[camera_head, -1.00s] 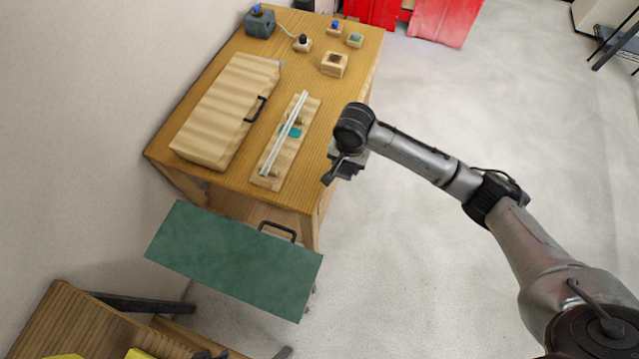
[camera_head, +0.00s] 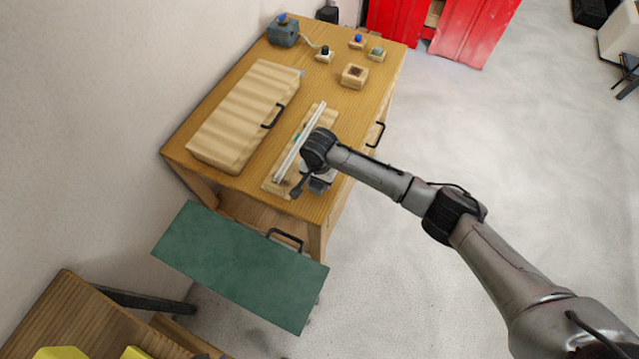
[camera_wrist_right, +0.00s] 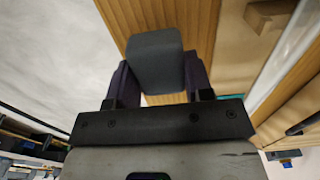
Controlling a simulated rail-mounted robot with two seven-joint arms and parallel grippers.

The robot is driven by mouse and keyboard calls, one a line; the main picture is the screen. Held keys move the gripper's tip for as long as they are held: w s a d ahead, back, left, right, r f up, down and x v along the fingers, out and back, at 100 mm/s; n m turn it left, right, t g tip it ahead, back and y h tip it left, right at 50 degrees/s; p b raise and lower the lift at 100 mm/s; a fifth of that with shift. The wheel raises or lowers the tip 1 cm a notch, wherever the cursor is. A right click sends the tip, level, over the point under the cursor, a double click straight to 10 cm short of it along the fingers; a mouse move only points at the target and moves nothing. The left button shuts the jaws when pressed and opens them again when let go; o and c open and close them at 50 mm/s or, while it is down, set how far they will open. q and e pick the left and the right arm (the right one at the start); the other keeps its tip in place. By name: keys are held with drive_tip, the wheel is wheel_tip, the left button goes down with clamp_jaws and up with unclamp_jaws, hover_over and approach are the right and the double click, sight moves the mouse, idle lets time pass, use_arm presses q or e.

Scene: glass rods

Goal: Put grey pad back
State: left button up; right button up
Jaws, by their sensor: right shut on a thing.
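In the right wrist view the grey pad (camera_wrist_right: 157,58) is a rounded grey block between the two dark fingers of my right gripper (camera_wrist_right: 160,78). The gripper is shut on it. Wooden tabletop shows behind the pad. In the head view my right gripper (camera_head: 316,184) is at the near right edge of the wooden rack (camera_head: 273,184), over the wooden table. The pad cannot be made out there, and the wrist hides part of the rack. My left gripper is not in view.
The rack carries pale glass rods (camera_head: 299,143). Left of it lies a ribbed wooden case (camera_head: 240,115) with a black handle. Small wooden blocks (camera_head: 354,76) and a grey box (camera_head: 283,35) stand at the back. A green panel (camera_head: 240,265) juts out in front of the table.

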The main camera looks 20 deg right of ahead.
sight(319, 185)
drive_tip(key=shift+f, duration=1.45)
drive_tip(key=shift+f, duration=0.15)
drive_tip(key=o, duration=0.9)
drive_tip(key=shift+c, duration=0.2)
wheel_tip(319, 185, up, 12)
drive_tip(key=shift+r+p, duration=0.15)
drive_tip(key=shift+p, duration=0.2)
